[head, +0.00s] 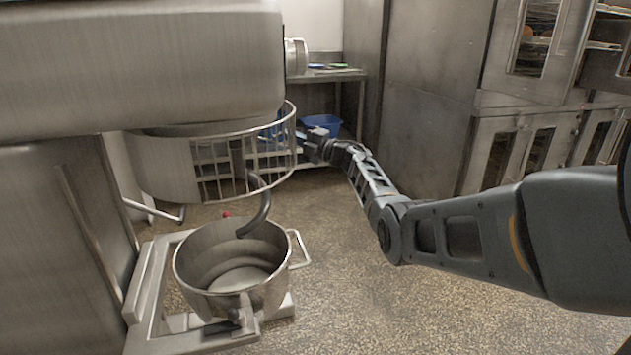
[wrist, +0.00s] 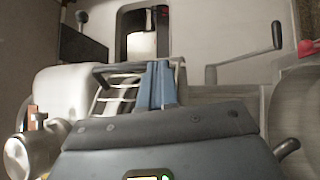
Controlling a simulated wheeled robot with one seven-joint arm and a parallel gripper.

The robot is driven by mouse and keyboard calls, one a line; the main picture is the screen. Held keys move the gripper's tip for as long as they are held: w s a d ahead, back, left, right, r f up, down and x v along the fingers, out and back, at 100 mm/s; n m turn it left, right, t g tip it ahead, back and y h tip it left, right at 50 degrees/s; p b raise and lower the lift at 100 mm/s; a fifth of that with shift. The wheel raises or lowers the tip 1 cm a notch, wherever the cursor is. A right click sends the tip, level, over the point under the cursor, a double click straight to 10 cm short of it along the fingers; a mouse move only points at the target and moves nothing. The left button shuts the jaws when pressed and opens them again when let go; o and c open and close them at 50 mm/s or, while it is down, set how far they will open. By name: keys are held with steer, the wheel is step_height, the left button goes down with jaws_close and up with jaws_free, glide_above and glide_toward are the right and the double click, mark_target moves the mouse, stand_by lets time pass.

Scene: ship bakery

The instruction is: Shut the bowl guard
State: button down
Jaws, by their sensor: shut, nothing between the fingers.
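The bowl guard (head: 206,171) is a curved metal ring below the mixer head, with a solid section at the left and an open wire section at the right. The steel bowl (head: 235,285) sits lower down, with the dough hook (head: 259,213) hanging above it. My gripper (head: 272,131) is at the right, far side of the guard, its blue fingers partly hidden behind the bars. In the wrist view the fingers (wrist: 157,80) are together and empty, beside the guard's wire bars (wrist: 116,92). I cannot tell whether they touch the bars.
The mixer head (head: 140,65) overhangs the guard, and its column (head: 70,240) stands at left. A blue bin (head: 321,124) sits at the back near a steel table (head: 335,74). Ovens (head: 525,110) line the right. The speckled floor (head: 380,300) between is clear.

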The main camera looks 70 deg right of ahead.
steer(key=shift+w+d+r+b, duration=0.15)
steer(key=shift+w+d+b, duration=0.1)
steer(key=shift+w+b, duration=0.45)
steer(key=shift+w+a+r, duration=0.1)
steer(key=shift+r, duration=0.1)
steer(key=s+f+p, duration=0.1)
steer(key=s+f, duration=0.1)
steer(key=s, duration=0.6)
steer(key=shift+s, duration=0.15)
steer(key=shift+f, duration=0.15)
